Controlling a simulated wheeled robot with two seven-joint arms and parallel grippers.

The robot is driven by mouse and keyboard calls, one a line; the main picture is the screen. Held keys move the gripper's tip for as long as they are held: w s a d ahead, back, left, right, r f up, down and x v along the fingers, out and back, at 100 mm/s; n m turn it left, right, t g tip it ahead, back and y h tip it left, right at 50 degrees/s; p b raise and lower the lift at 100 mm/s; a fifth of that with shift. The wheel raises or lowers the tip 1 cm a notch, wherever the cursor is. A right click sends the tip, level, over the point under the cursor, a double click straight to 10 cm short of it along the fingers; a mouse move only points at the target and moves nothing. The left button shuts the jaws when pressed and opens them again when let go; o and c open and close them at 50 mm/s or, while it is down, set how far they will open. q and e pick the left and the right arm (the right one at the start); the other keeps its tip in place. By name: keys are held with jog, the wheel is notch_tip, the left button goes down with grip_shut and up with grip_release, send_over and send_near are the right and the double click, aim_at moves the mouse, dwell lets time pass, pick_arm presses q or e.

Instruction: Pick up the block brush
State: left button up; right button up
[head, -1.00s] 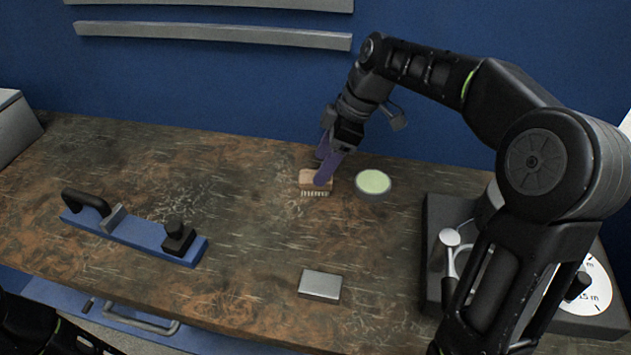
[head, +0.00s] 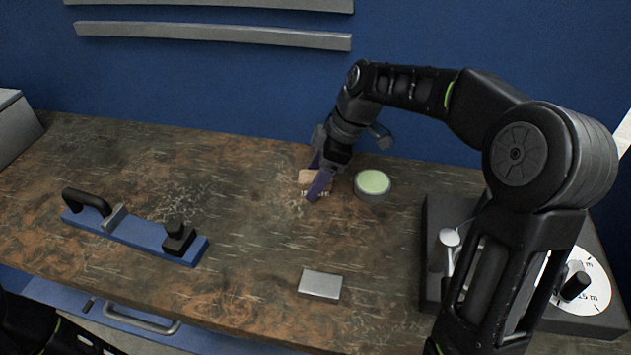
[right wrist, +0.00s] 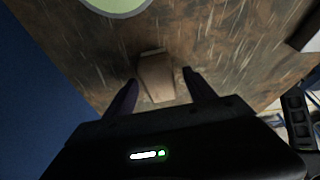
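The block brush (head: 307,177), with a light wooden block and pale bristles, sits on the worn brown workbench (head: 240,240) toward its back. My right gripper (head: 316,178) has come down over it, and its purple fingers partly hide it. In the right wrist view the brush (right wrist: 157,78) lies between the two fingertips of the right gripper (right wrist: 160,78). Narrow gaps show between the fingers and the block, so the gripper looks open around it. My left gripper is not in view; only a dark part of my left arm shows at the lower left.
A round pale-green-topped container (head: 372,185) stands close right of the brush. A silver block (head: 320,285) lies nearer the front. A blue tool with black handles (head: 135,235) lies left. A dark device with a dial (head: 590,318) is at right. A blue wall (head: 230,80) rises behind.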

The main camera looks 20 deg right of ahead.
grip_shut()
dwell(0.5)
jog(key=shift+r, duration=0.1)
notch_tip(320, 180, up, 10)
jog(key=shift+f, duration=0.1)
dwell(0.4)
dwell(0.4)
jog(key=c, duration=0.6)
grip_release()
jog(key=shift+c, duration=0.2)
jog(key=c, duration=0.6)
